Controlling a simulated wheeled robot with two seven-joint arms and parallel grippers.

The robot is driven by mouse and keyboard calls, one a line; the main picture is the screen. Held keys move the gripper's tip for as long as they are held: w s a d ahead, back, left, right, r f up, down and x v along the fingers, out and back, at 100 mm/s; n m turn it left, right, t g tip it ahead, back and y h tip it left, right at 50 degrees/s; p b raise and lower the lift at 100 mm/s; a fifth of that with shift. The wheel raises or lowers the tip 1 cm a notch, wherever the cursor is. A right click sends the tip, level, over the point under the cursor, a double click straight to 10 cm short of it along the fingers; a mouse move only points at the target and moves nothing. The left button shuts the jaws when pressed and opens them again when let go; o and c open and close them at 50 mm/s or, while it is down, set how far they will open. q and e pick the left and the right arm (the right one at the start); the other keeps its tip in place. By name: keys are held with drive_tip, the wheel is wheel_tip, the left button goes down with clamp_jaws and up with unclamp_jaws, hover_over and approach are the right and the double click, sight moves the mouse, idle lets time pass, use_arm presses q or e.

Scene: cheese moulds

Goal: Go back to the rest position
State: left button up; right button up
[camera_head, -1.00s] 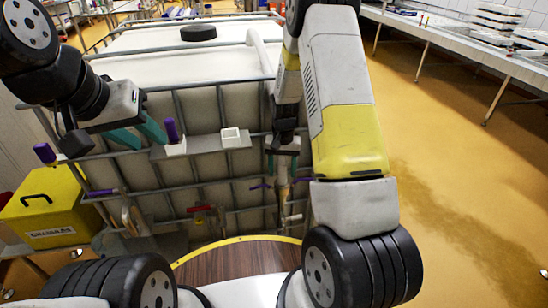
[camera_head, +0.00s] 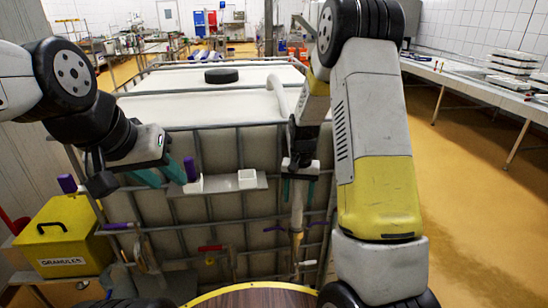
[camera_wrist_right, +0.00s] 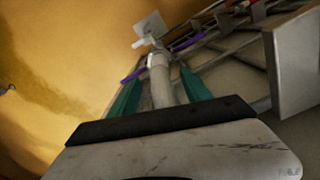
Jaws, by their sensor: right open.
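My left gripper (camera_head: 161,176) is in front of the upper left of the big white caged tank (camera_head: 225,206). Its teal fingers are apart, with nothing seen between them. It is just left of a purple-topped item in a white holder (camera_head: 190,184) on a small grey shelf. My right gripper (camera_head: 298,190) points down at the tank's front, and its teal fingers are apart.
A small white cup (camera_head: 247,179) stands on the shelf. A yellow box (camera_head: 60,232) marked GRANULES is at the left. A black lid (camera_head: 221,76) is on the tank top. A long metal table (camera_head: 475,92) runs along the right, with open yellow floor (camera_head: 460,205) before it.

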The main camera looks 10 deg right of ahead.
drive_tip(key=s+r+t, duration=0.2)
drive_tip(key=s+r, duration=0.2)
drive_tip(key=r, duration=0.7)
drive_tip(key=s+a+r+n+t+y, duration=0.1)
drive_tip(key=s+r+n+t, duration=0.1)
drive_tip(key=s+r, duration=0.6)
drive_tip(key=s+a+r+n+t+y, duration=0.1)
drive_tip(key=s+r+t, duration=0.1)
drive_tip(key=s+r, duration=0.5)
drive_tip(key=s, duration=0.5)
drive_tip(key=shift+r+n, duration=0.35)
drive_tip(key=shift+n, duration=0.05)
drive_tip(key=shift+s, duration=0.1)
drive_tip(key=shift+c, duration=0.5)
